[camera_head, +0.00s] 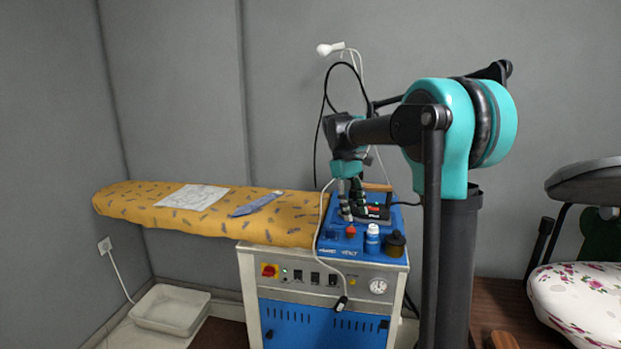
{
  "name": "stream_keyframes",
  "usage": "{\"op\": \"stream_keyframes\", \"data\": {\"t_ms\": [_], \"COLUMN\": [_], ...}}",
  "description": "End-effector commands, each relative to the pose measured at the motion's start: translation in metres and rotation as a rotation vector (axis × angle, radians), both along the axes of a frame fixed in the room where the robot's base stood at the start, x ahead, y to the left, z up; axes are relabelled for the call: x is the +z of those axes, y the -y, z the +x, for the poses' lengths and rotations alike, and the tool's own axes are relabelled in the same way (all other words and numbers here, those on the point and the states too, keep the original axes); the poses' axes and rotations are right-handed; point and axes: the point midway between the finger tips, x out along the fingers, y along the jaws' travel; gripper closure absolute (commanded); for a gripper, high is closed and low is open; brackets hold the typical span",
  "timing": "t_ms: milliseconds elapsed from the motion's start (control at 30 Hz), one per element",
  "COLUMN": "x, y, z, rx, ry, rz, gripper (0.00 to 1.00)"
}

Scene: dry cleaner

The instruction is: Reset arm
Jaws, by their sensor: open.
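My arm rises at the right and reaches left over the blue top of the ironing station. My gripper (350,200) points down above the blue top, close to the iron (378,213) with its wooden handle. It appears empty, and its fingers look small and partly dark here. I cannot tell whether the fingers touch the iron. The ironing board (135,208) with a yellow patterned cover extends to the left, away from my gripper.
A white cloth (193,197) and a blue tie-like item (255,204) lie on the board. A cable hangs over the front panel. A floral-covered pad (578,298) is at right.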

Motion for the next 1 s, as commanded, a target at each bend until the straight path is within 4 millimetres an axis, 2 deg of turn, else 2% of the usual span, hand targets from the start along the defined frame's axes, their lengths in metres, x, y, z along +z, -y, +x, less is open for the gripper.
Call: {"op": "stream_keyframes", "data": {"t_ms": [367,467,800,900,1000], "x": [-0.051,-0.075,-0.180,-0.202,-0.215], "y": [0.023,0.032,0.056,0.059,0.060], "z": [-0.045,-0.068,-0.183,-0.209,-0.226], "rx": [-0.132,-0.194,-0.495,-0.563,-0.610], "ry": [0.155,0.225,0.531,0.595,0.636], "rz": [0.048,0.070,0.198,0.230,0.252], "gripper": [0.54,0.54,0.54,0.54,0.54]}}
